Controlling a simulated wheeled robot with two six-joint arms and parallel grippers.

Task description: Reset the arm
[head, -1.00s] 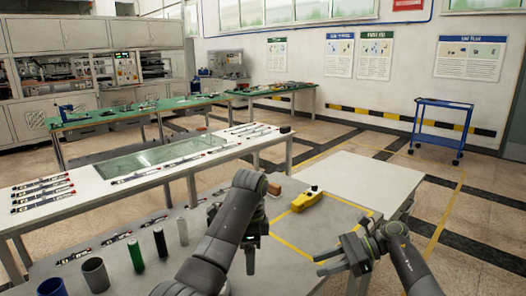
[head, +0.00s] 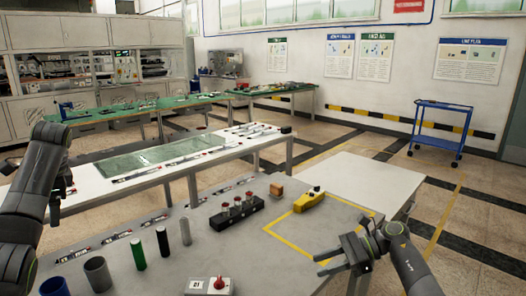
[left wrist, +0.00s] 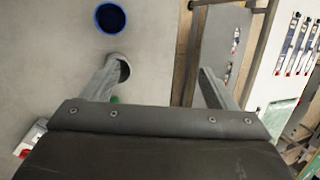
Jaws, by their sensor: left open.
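My left arm is at the far left of the head view, with its gripper (head: 57,203) raised near the left end of the grey table (head: 262,262). In the left wrist view the left gripper (left wrist: 160,75) has its two fingers wide apart with nothing between them. One finger overlaps a grey cup (left wrist: 124,68) below in that view; a gap in height cannot be judged. My right gripper (head: 322,264) is over the right front part of the grey table, fingers apart and empty.
On the grey table stand a blue cup (head: 53,287), a green cylinder (head: 137,250), a black cylinder (head: 162,243), a black rack (head: 237,216) with red-topped pieces, a yellow device (head: 310,201) and a red-button box (head: 222,286). The yellow-taped area (head: 285,240) is mostly clear.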

